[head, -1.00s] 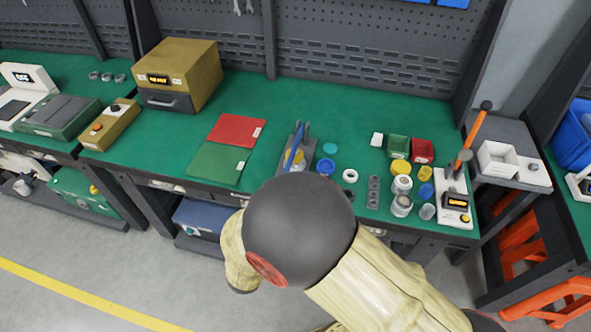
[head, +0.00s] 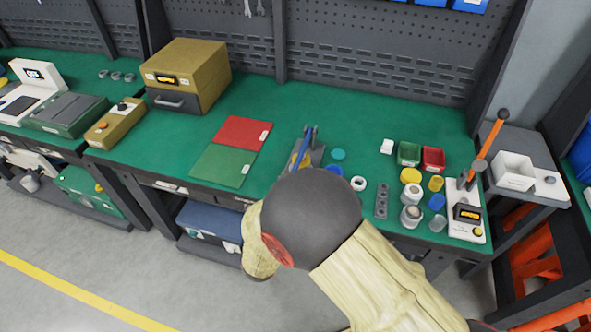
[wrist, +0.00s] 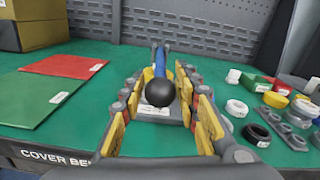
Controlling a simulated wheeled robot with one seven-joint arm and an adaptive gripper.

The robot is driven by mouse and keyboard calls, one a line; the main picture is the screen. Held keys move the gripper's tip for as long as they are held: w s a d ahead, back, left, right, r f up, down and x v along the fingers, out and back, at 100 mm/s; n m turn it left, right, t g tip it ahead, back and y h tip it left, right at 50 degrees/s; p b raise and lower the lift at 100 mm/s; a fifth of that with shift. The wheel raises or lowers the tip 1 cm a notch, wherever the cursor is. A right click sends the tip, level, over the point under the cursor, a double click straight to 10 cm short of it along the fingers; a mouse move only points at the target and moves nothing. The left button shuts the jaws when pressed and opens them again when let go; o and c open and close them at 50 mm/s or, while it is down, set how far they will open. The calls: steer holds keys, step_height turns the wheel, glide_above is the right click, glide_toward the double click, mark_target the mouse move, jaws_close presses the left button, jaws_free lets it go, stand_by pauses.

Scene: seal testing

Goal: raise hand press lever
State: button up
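The hand press (head: 309,150) stands near the front middle of the green bench, partly hidden behind my arm in the head view. In the wrist view its blue lever (wrist: 179,76) points toward the camera and ends in a black ball knob (wrist: 160,92). My gripper (wrist: 164,82) is open, with yellow-padded fingers to the left and right of the knob. A gap shows between each finger and the knob. The gripper itself is hidden behind my arm in the head view. The press base is mostly hidden behind the knob and fingers.
Red (head: 244,133) and green (head: 223,165) mats lie left of the press. Jars, lids and small bins (head: 408,153) stand to the right. A white device (head: 467,215) with a raised orange lever is at the bench's right end. A perforated back panel (head: 380,55) rises behind.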

mark_target(301, 156)
steer(key=shift+b+x, duration=0.6)
steer(key=shift+x, duration=2.1)
steer(key=shift+c, duration=1.4)
jaws_close()
